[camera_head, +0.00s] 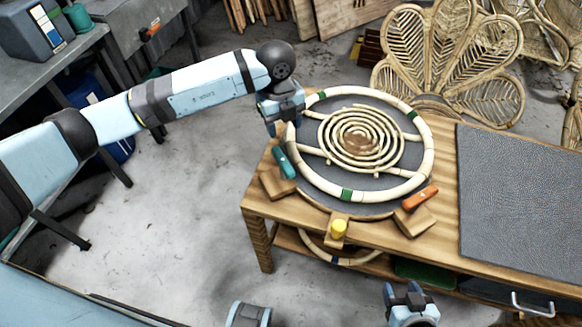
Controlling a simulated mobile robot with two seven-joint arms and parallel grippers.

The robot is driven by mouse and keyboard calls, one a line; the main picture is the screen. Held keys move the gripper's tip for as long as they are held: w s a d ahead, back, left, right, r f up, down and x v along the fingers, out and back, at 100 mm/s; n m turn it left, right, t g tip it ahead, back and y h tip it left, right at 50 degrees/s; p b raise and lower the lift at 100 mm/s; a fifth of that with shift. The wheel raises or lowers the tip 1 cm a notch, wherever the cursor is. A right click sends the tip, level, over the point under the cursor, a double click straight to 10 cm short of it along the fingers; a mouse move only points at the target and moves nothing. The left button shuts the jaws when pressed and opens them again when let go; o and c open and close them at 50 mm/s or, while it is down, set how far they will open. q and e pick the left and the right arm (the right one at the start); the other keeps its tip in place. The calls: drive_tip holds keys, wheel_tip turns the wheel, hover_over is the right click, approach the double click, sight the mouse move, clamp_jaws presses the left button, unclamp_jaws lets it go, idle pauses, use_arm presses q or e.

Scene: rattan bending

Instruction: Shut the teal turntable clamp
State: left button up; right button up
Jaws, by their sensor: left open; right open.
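The teal turntable clamp (283,163) is a short teal lever on a wooden block (276,183) at the left edge of the round turntable (311,150). A pale rattan ring (431,150) with green bands lies on the turntable around a rattan spiral (361,140). My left gripper (284,124) is open above the ring's left side, behind the teal clamp and apart from it. My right gripper (403,290) is open and empty at the bottom of the view, in front of the table. Whether the clamp's lever touches the ring is hard to tell.
An orange clamp (420,198) sits on another block at the turntable's right front. A grey mat (522,190) covers the table's right part. A rattan chair back (455,55) rises behind. Open floor lies left of the table.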

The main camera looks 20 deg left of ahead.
sight(281, 157)
use_arm(q)
drive_tip(key=shift+y, duration=0.4)
drive_tip(key=f, duration=0.9)
drive_tip(key=a+f+p, duration=0.1)
drive_tip(key=f, duration=0.3)
drive_tip(key=shift+w+a+f, duration=0.1)
drive_tip(key=shift+w+f, duration=0.1)
drive_tip(key=shift+w, duration=0.2)
drive_tip(key=c, duration=0.9)
